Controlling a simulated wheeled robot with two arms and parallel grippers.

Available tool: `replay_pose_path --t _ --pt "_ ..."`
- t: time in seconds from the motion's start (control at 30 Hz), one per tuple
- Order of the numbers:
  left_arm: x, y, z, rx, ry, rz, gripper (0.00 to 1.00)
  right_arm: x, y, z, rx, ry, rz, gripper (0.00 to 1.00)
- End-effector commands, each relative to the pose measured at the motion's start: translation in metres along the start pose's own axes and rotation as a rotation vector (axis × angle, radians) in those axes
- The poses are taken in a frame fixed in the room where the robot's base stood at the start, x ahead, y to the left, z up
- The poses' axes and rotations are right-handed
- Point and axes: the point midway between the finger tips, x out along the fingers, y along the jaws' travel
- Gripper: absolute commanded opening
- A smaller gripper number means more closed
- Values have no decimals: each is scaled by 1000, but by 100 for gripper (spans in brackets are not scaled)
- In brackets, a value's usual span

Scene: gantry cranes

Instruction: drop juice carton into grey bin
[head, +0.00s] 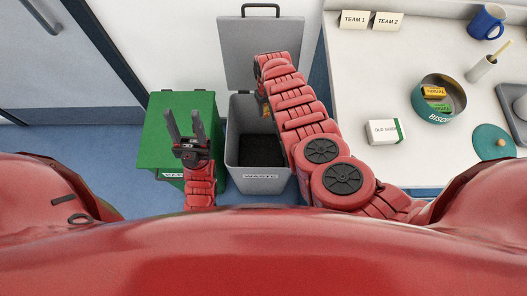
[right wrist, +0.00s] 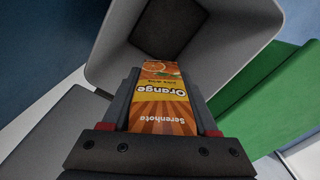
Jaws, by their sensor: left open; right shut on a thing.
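The grey bin (head: 258,178) stands on the floor with its lid (head: 260,45) raised and its front marked WASTE. Its open mouth also shows in the right wrist view (right wrist: 228,65), with a dark bottom. The juice carton (right wrist: 160,103), orange with "Orange" on it, is between the fingers of my right gripper (right wrist: 165,100), which is shut on it and points into the bin's mouth. In the head view the carton (head: 267,112) is mostly hidden behind my right arm. My left gripper (head: 186,128) is open and empty, above the green bin.
The green bin (head: 155,140), with its lid closed, stands left of the grey bin.

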Motion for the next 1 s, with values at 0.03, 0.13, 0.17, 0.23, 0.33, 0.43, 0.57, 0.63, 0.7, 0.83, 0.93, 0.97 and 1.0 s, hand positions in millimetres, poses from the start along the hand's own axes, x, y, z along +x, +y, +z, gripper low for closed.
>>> replay_pose_path --t 0.03,0.13,0.17,0.23,0.33,0.43,0.57,0.63,0.7,0.83,0.93,0.97,1.0 --pt "-1 0 0 0 0 0 50 10 -6 4 -8 1 1 0" --pt "-2 0 0 0 0 0 50 21 -12 8 -15 1 1 0" --pt "-3 0 1 0 0 0 50 23 -13 9 -16 1 1 0" --pt "-7 0 1 0 0 0 50 27 -14 9 -16 2 1 0" --pt "-15 1 3 0 0 0 50 35 -14 9 -16 2 1 0" --pt "-27 1 5 0 0 0 50 46 -14 9 -16 1 0 0" --pt "-45 2 8 0 0 0 50 64 -14 9 -16 1 0 0" --pt "-53 3 9 0 0 0 50 72 -14 9 -16 0 0 0" --pt "-60 3 10 0 0 0 50 78 -14 9 -16 1 0 0" --pt "-64 3 11 0 0 0 50 82 -14 9 -16 1 0 0" --pt "-63 3 11 0 0 0 50 82 -14 9 -16 1 0 0" --pt "-63 3 11 0 0 0 50 81 -13 9 -16 1 0 0" --pt "-62 3 11 0 1 0 50 81 -13 9 -16 1 0 0"
